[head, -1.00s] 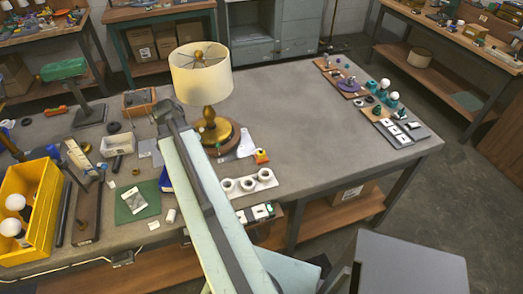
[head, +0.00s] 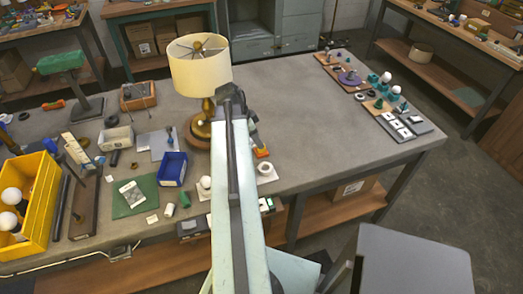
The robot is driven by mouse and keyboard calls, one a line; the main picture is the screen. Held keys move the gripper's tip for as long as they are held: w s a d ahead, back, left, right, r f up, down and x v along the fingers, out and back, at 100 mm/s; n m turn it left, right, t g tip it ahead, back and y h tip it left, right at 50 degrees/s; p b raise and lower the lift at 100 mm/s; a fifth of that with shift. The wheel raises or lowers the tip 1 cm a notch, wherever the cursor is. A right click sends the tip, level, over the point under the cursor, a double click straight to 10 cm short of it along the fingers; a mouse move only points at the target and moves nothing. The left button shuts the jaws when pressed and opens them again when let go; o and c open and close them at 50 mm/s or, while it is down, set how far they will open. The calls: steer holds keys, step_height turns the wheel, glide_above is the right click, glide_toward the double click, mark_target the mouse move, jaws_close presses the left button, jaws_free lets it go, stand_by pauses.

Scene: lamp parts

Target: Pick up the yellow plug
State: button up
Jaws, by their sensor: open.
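A small orange and yellow piece (head: 262,153) lies on the table just right of my arm, near the lamp; it is too small to tell whether it is the yellow plug. No other clear yellow plug shows. My gripper (head: 230,95) is at the far end of my arm, in front of the lamp's shade and stem. It is open; its fingertips are mostly hidden by the arm, and I see nothing held.
The lamp (head: 199,75) stands close behind my gripper. A yellow bin (head: 42,215) with white bulbs, a blue bin (head: 172,169) and a green mat (head: 135,196) are at left. Boards with parts (head: 405,124) lie at right. The table's middle right is clear.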

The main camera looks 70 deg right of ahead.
steer(key=b+x, duration=0.3)
steer(key=x, duration=0.1)
steer(key=shift+a+f, duration=0.15)
steer(key=shift+f, duration=0.05)
steer(key=shift+r, duration=0.2)
jaws_close()
step_height(320, 180, up, 10)
steer(key=p, duration=1)
